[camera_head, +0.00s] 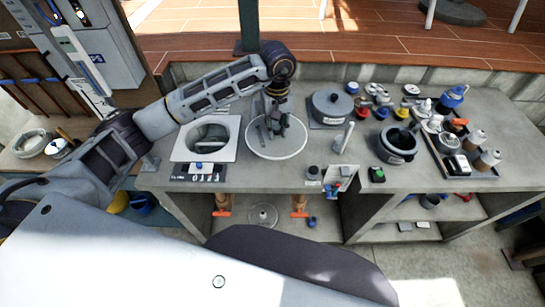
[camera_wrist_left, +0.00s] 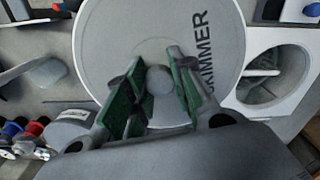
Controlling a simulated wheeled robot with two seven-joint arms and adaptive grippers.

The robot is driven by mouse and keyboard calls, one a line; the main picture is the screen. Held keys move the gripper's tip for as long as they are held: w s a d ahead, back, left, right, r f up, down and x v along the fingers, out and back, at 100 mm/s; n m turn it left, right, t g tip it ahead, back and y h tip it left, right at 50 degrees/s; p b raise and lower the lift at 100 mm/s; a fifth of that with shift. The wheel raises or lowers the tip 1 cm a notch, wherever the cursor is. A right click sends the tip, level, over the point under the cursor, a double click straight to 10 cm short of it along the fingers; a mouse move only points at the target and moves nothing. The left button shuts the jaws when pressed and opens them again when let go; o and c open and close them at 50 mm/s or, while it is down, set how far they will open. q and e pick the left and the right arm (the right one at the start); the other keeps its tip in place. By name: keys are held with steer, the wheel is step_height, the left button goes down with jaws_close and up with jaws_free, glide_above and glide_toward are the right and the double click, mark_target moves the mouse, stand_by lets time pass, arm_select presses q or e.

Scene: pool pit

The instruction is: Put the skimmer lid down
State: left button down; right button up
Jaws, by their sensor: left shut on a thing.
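The skimmer lid (camera_head: 292,149) is a round pale grey disc, at the middle of the counter in the head view. In the left wrist view the lid (camera_wrist_left: 112,40) fills the upper middle, with the word SKIMMER on it. My left gripper (camera_head: 273,122) is over the lid's middle. In the wrist view its green-padded fingers (camera_wrist_left: 156,88) are shut on the lid's round knob. The lid looks about level; I cannot tell whether it touches the counter. The square white skimmer frame (camera_head: 230,128) with its round opening is just left of the lid. My right gripper is not in view.
A number display (camera_head: 199,173) lies in front of the skimmer frame. A dark round pot (camera_head: 397,146) and a tray (camera_head: 452,172) of bottles stand farther right. Small items sit at the front edge.

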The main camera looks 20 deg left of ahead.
mark_target(273, 142)
arm_select(q)
steer(key=n, duration=0.4)
steer(key=shift+s+a+n, duration=0.15)
steer(key=shift+s+n, duration=0.1)
steer(key=shift+n, duration=0.05)
steer(key=n, duration=0.3)
steer(key=shift+s+a+n, duration=0.15)
steer(key=shift+n, duration=0.25)
steer(key=n, duration=0.4)
steer(key=shift+s+a+r+n, duration=0.1)
steer(key=shift+a+n, duration=0.05)
steer(key=shift+n, duration=1.05)
steer(key=shift+f+p, duration=0.55)
steer(key=shift+f, duration=2.6)
